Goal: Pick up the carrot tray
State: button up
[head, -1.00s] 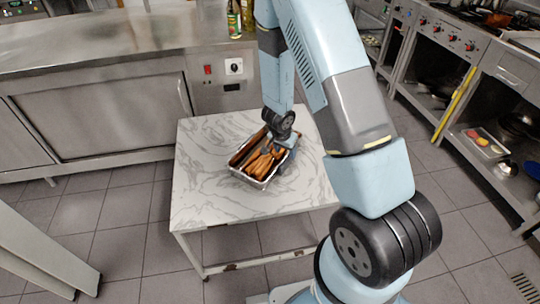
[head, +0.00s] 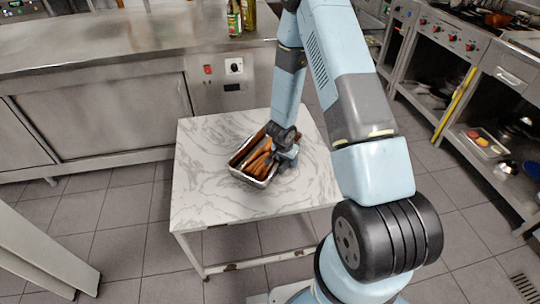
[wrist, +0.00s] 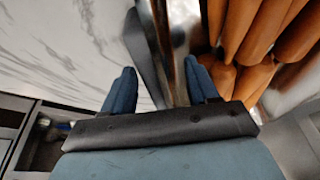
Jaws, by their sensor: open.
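The carrot tray (head: 246,180) is a shiny metal tray with several orange carrots (head: 258,160) in it. It stands on a small white marble-topped table (head: 205,190). My gripper (head: 287,158) is low at the tray's right side in the head view. In the wrist view my gripper (wrist: 160,85) is open, with two blue fingers. The tray's metal wall (wrist: 180,45) runs between them, one finger outside and the other on the carrot side. Whether either finger touches the wall cannot be told. My arm hides part of the tray's right side in the head view.
A steel counter (head: 100,55) with bottles (head: 248,14) stands behind the table. Steel shelving with cookers (head: 440,40) is at the right, holding a tray of coloured items (head: 485,142). The tabletop around the tray is clear.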

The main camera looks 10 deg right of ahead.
jog(key=shift+w+d+f, duration=0.1)
jog(key=shift+f, duration=0.2)
jog(key=shift+c, duration=0.4)
grip_shut()
